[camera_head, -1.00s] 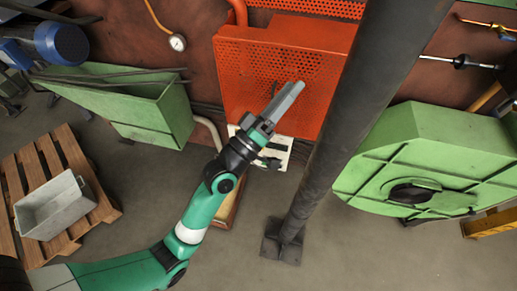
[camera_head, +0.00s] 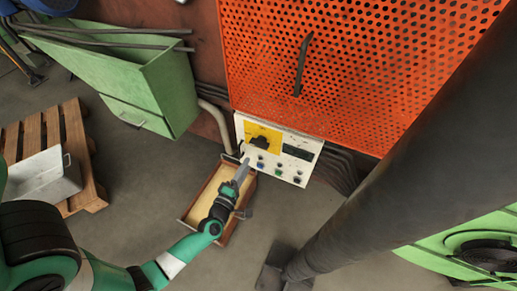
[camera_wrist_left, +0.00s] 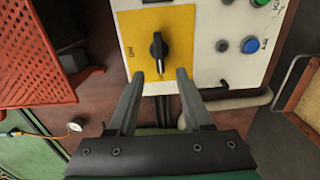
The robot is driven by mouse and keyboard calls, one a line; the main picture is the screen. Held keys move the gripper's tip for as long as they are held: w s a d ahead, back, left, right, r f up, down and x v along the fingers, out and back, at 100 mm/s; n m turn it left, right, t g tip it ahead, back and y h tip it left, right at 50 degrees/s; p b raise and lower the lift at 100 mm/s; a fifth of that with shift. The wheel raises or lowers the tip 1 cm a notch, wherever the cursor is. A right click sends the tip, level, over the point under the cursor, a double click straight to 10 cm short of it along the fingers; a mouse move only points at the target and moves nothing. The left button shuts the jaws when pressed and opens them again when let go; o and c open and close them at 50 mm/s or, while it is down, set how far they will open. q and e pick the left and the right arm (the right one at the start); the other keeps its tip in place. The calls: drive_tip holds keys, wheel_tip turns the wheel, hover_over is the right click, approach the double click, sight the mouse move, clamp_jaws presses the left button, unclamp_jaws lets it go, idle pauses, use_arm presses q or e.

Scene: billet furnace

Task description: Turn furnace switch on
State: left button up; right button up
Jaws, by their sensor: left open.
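The furnace switch (camera_head: 260,143) is a black rotary knob on a yellow plate, on a white control panel (camera_head: 297,162) under the orange perforated furnace cover. The knob (camera_wrist_left: 158,50) also shows in the left wrist view, just beyond the fingertips, its handle standing upright in that picture. My left gripper (camera_head: 242,172) is just below and left of the panel in the head view. In the left wrist view my left gripper (camera_wrist_left: 155,75) is open and empty, with its fingers on either side below the knob. Contact is not visible. My right gripper is not in view.
The orange perforated cover (camera_head: 340,70) with a dark handle is above the panel. A shallow wooden tray (camera_head: 187,218) lies below it. A dark column (camera_head: 400,150) stands to the right. Push buttons (camera_wrist_left: 229,60) sit beside the yellow plate. Open floor lies in front.

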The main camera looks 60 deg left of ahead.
sight(258, 146)
use_arm(q)
drive_tip(key=b+x, duration=0.2)
drive_tip(key=x, duration=0.8)
drive_tip(key=shift+w+a, duration=0.1)
clamp_jaws()
